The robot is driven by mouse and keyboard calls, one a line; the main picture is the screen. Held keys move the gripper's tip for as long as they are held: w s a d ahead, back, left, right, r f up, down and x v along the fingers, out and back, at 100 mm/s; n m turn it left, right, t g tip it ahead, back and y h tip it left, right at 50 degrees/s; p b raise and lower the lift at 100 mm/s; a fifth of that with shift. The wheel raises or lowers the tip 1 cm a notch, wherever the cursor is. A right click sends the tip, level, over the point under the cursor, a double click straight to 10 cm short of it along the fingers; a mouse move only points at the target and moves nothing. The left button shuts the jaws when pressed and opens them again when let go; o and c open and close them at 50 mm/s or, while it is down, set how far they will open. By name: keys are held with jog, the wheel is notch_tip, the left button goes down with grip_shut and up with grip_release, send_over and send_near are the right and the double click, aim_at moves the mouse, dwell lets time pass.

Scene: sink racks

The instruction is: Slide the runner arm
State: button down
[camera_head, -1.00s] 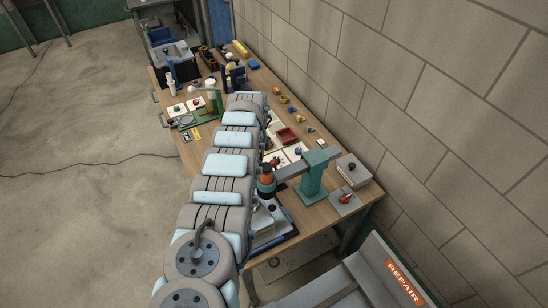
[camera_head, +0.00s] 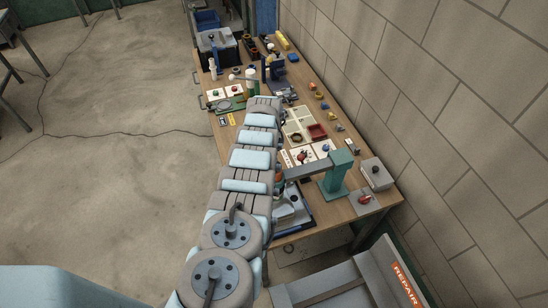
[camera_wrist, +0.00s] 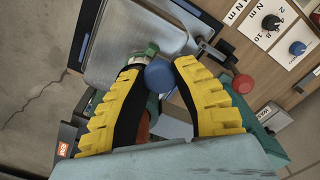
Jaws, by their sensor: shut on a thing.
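A green post (camera_head: 336,180) on a flat base stands near the front right of the bench. A grey horizontal arm (camera_head: 308,169), apparently the runner arm, reaches left from its top. My arm hides its left end and my gripper in the head view. In the wrist view, my gripper (camera_wrist: 160,68) has yellow-and-black fingers closed around a round blue knob (camera_wrist: 159,77). A green cylindrical part (camera_wrist: 139,56) sits just beside the knob. An orange part (camera_wrist: 144,126) shows partly between the fingers. How the knob joins the runner arm is hidden.
The wooden bench (camera_head: 233,142) runs along a block wall on the right. A grey box (camera_head: 376,174) and a red-knobbed plate (camera_head: 362,203) stand right of the post. A dark-framed tray (camera_head: 300,217) lies below the arm. Panels with knobs (camera_head: 306,155) lie behind it.

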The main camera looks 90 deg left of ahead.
jog(key=c, duration=0.7)
grip_release()
jog(key=shift+s+a, duration=0.1)
jog(key=shift+s, duration=0.5)
jog(key=shift+c, duration=0.2)
jog(key=shift+w, duration=0.2)
jog(key=shift+r, duration=0.15)
jog(key=shift+w+r, duration=0.15)
jog(key=shift+r, duration=0.2)
notch_tip(320, 180, up, 11)
